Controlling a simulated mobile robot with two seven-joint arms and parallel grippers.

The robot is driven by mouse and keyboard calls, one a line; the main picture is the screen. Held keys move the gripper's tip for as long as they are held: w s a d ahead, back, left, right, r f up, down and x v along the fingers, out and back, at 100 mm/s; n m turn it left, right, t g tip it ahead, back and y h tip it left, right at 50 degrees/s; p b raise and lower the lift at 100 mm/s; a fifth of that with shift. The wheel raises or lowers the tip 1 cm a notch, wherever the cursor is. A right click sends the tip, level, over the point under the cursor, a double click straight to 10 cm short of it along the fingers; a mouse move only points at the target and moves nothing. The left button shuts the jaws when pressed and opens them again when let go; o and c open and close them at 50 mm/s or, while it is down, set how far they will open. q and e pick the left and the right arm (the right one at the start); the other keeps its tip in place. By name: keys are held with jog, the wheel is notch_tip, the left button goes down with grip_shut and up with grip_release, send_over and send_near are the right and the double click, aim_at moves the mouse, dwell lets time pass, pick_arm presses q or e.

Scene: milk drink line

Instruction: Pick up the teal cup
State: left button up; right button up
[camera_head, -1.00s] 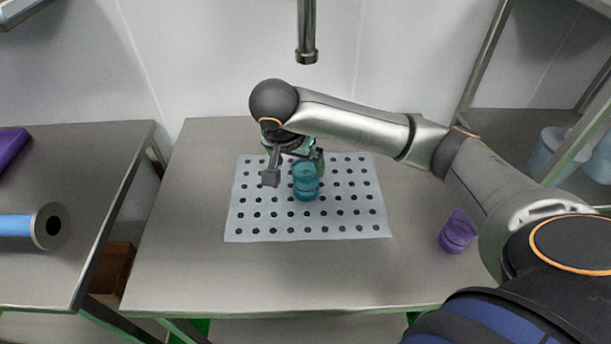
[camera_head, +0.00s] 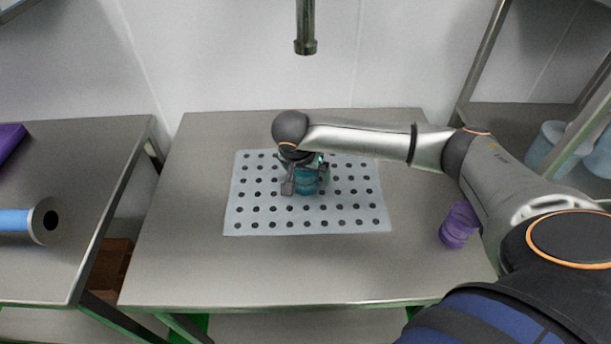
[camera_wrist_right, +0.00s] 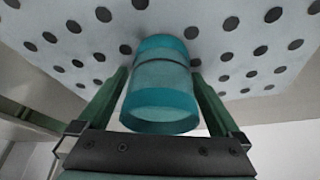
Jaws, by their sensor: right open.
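The teal cup (camera_head: 308,184) stands on the white perforated mat (camera_head: 250,218) in the middle of the table. My right gripper (camera_head: 306,180) has come down around it, with one finger on each side. In the right wrist view the cup (camera_wrist_right: 160,85) is between the two open fingers of the right gripper (camera_wrist_right: 162,90), with a small gap showing near each finger. The gripper and wrist hide part of the cup in the head view. My left gripper is not in view.
A purple cup (camera_head: 459,225) stands at the table's right, near my right arm. A metal spout (camera_head: 305,28) hangs above the back. A side table (camera_head: 80,190) at the left holds a blue roll (camera_head: 20,221). The table (camera_head: 270,275) is clear in front of the mat.

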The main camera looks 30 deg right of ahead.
jog(key=c, duration=1.3)
jog(key=shift+r, duration=0.1)
